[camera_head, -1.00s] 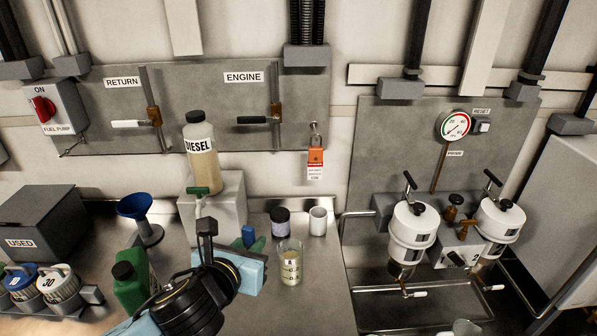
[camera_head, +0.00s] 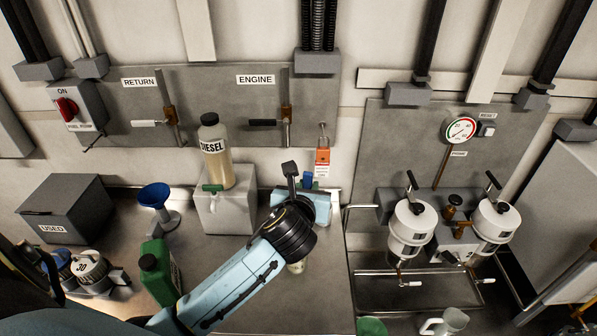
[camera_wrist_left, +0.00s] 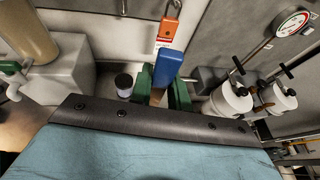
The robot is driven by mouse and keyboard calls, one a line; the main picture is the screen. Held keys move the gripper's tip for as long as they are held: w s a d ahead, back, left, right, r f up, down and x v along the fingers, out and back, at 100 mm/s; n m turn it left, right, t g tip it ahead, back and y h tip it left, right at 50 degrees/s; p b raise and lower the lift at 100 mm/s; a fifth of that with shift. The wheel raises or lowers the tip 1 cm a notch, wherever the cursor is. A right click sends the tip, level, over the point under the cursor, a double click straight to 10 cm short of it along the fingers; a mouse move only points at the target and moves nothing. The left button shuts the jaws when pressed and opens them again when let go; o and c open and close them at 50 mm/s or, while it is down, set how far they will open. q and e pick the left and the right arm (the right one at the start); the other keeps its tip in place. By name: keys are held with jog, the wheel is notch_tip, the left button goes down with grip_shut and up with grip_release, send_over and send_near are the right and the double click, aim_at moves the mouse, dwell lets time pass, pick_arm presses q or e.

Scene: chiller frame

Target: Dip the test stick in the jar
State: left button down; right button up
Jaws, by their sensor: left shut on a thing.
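My left gripper (camera_head: 314,184) is over the bench below the engine panel. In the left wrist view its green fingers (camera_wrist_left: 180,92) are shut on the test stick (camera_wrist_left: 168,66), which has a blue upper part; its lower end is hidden. The blue part also shows small in the head view (camera_head: 308,178). A small jar with a dark top and pale side (camera_wrist_left: 123,84) stands left of the fingers, apart from them. A glass beaker (camera_head: 296,266) is mostly hidden by my left arm. The white cup is hidden. My right gripper is out of view.
A diesel bottle (camera_head: 215,158) stands on a grey block (camera_head: 224,208) to the left. A blue funnel (camera_head: 157,203) and a green can (camera_head: 158,275) are further left. White filter housings (camera_head: 412,228) stand above a steel tray (camera_head: 372,299) at right. A jug (camera_head: 446,322) is in front.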

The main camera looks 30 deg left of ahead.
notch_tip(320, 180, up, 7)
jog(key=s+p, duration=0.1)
jog(key=p, duration=0.5)
pick_arm(q)
notch_tip(320, 180, down, 17)
jog(key=s+a+n+g+y+b, duration=0.1)
jog(key=a+n+y+b, duration=0.1)
jog(key=b, duration=0.8)
jog(key=shift+b, duration=0.4)
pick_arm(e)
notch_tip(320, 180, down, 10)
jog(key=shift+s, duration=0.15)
pick_arm(q)
jog(key=shift+a, duration=0.1)
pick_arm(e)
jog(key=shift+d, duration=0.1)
